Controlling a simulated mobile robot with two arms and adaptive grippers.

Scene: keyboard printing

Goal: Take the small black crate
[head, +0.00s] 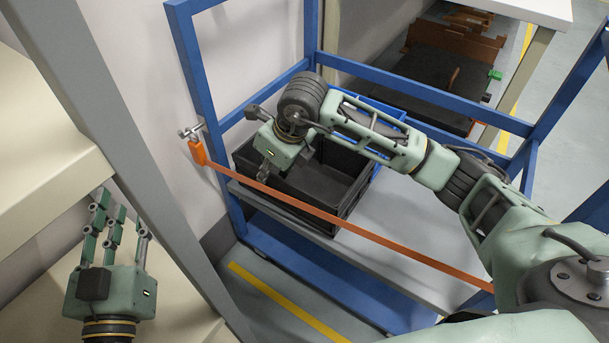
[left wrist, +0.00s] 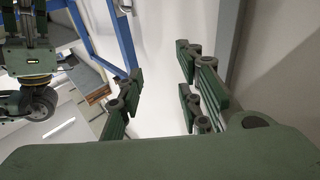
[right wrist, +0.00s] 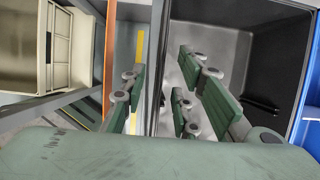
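The small black crate (head: 345,165) stands on the grey shelf of a blue-framed cart; its open inside also shows in the right wrist view (right wrist: 268,55). My right gripper (head: 264,168) is over the crate's left part in the head view, pointing down. In the right wrist view its fingers (right wrist: 160,95) are apart, with a crate wall edge running between them; I cannot tell whether they touch it. My left gripper (head: 118,212) is open and empty at the lower left, away from the crate; its spread fingers show in the left wrist view (left wrist: 158,85).
An orange strap (head: 400,249) crosses the cart's front, in front of the crate. Blue frame bars (head: 440,97) surround the shelf (head: 400,265), which is clear to the crate's right. A blue container (head: 394,110) is partly hidden behind my right arm. Beige shelving (head: 45,150) stands at the left.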

